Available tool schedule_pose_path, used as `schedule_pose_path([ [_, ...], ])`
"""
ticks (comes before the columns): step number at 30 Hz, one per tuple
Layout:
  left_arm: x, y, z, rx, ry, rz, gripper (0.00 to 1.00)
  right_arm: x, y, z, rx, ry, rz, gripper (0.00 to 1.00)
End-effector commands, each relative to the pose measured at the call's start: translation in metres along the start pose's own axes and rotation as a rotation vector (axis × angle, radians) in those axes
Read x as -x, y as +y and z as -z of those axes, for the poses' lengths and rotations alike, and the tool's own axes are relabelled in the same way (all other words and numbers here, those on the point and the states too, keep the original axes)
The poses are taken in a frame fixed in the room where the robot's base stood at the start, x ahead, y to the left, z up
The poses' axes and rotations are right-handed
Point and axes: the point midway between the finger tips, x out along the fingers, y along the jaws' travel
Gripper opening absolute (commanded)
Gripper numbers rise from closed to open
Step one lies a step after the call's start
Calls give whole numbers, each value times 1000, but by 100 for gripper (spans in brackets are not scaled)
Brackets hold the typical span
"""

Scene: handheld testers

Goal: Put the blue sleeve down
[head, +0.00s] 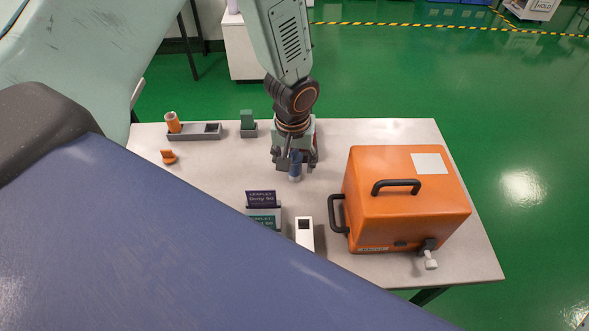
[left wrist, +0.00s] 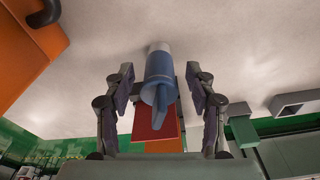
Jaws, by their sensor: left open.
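The blue sleeve (head: 296,172) is a small blue cylinder with a pale end, near the middle of the table. In the left wrist view the sleeve (left wrist: 158,68) is between the two fingers, with its pale end against the pale tabletop, seemingly touching it. My left gripper (head: 296,163) is above and around the sleeve. In the left wrist view its fingers (left wrist: 160,105) are spread, with a gap on each side of the sleeve. The sleeve's upper part is partly hidden by the gripper in the head view. My right gripper is not in view.
An orange case (head: 400,210) with black handles stands on the right. Leaflet signs (head: 262,198) and a white slotted block (head: 304,234) are in front. A grey rack (head: 194,133) with an orange cylinder, an orange piece (head: 168,157) and a green block (head: 247,118) are left.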

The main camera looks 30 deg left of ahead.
Motion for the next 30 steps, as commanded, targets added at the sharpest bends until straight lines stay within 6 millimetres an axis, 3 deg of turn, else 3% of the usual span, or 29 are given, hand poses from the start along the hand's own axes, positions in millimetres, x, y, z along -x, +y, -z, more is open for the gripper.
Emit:
schedule_pose_path([
  [6,0,0,0,0,1,0,55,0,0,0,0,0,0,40],
  [25,0,0,0,-1,1,0,2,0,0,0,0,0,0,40],
  [30,0,0,0,-1,1,0,0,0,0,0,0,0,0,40],
])
